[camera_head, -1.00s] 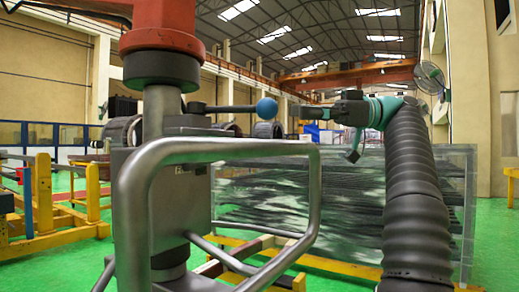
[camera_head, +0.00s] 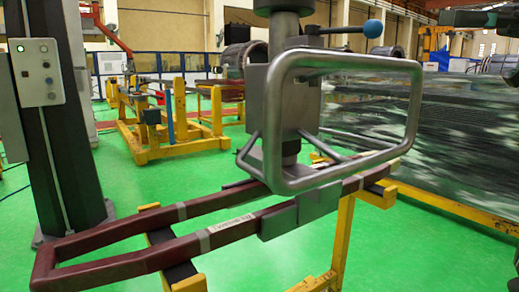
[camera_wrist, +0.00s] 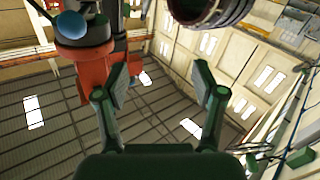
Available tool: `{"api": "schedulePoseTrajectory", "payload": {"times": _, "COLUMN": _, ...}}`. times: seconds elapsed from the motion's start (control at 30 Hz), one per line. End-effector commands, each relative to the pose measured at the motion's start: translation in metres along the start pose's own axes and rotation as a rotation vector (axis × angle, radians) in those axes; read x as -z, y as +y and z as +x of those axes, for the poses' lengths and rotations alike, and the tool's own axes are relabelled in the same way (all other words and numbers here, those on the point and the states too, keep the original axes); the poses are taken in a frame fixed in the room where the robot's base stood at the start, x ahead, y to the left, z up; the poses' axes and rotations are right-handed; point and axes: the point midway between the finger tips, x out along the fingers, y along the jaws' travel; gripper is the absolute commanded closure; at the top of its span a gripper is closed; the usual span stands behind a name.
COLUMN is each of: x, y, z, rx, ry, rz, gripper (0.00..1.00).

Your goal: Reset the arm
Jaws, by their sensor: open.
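My gripper (camera_wrist: 160,82) is open in the wrist view, its two green fingers wide apart with nothing between them. The wrist view looks up at the roof. A dark green part of my gripper or arm (camera_head: 478,18) shows at the upper right edge of the head view. It is to the right of the blue ball knob (camera_head: 373,28) and apart from it. The blue knob also shows at the upper left of the wrist view (camera_wrist: 70,24). It sits on a lever of the lifting tool with a grey tube handle (camera_head: 345,58). Most of my arm is out of the head view.
The lifting tool's clamp (camera_head: 300,213) is at a dark red coil (camera_head: 110,268) lying across yellow stands (camera_head: 342,240). A dark column with a control box (camera_head: 40,72) stands at left. A glassy block (camera_head: 450,130) is at right. Green floor is open at left.

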Motion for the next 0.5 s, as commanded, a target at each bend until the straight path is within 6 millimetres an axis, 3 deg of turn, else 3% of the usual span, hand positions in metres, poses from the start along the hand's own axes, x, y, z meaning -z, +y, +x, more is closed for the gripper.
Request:
{"api": "schedulePoseTrajectory", "payload": {"times": 0.23, "x": -0.002, "y": 0.024, "z": 0.004, "rx": -0.086, "ry": 0.013, "rz": 0.167, "gripper": 0.31}}
{"api": "schedulePoseTrajectory", "payload": {"times": 0.5, "x": -0.043, "y": 0.076, "z": -0.015, "rx": -0.261, "ry": 0.018, "rz": 0.423, "gripper": 0.31}}
